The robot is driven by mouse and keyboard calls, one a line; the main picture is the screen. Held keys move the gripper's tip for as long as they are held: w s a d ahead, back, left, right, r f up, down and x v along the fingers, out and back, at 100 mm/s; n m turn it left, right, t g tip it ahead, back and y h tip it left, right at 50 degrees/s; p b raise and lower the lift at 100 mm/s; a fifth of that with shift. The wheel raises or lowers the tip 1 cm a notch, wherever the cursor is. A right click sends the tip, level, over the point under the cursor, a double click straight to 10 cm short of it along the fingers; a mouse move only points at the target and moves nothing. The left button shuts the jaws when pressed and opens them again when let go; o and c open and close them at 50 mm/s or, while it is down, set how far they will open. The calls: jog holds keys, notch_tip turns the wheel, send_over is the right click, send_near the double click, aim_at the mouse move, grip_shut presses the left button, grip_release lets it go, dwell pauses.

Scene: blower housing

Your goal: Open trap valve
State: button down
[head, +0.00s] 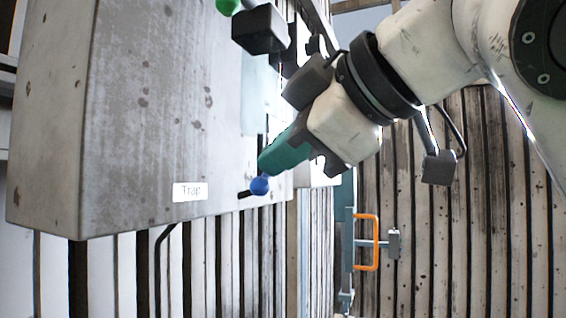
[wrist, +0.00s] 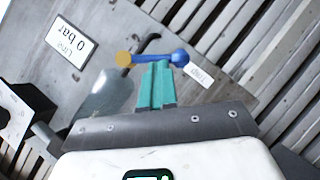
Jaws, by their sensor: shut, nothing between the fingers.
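The trap valve shows as a blue ball knob (head: 260,186) next to the white "Trap" label (head: 189,191) at the lower edge of the grey housing. In the wrist view its blue lever (wrist: 148,57) runs between a yellow-orange round end (wrist: 123,59) and the blue knob (wrist: 180,57); the "Trap" label (wrist: 199,75) is beside the knob. My gripper (head: 268,163) has teal fingers, closed together and empty. In the wrist view the fingertips (wrist: 159,63) are at the lever's middle, nearer the knob. I cannot tell whether they touch it.
The grey housing (head: 150,110) fills the left of the head view. A green knob (head: 228,5) and a black block (head: 260,30) are above. A "Line 0 bar" sign (wrist: 70,42) shows in the wrist view. An orange handle (head: 367,242) is at the slatted wall, lower right.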

jog(key=f+n+t+b, duration=0.1)
jog(key=b, duration=0.1)
jog(key=w+f+n+t+b, duration=0.1)
jog(key=n+b, duration=0.1)
jog(key=b, duration=0.1)
jog(key=f+n+t+y+b, duration=0.1)
jog(key=f+n+t+b, duration=0.1)
jog(key=shift+w+d, duration=0.3)
jog(key=shift+w, duration=0.1)
jog(key=shift+w+b, duration=0.2)
jog(key=shift+b, duration=0.1)
dwell(0.3)
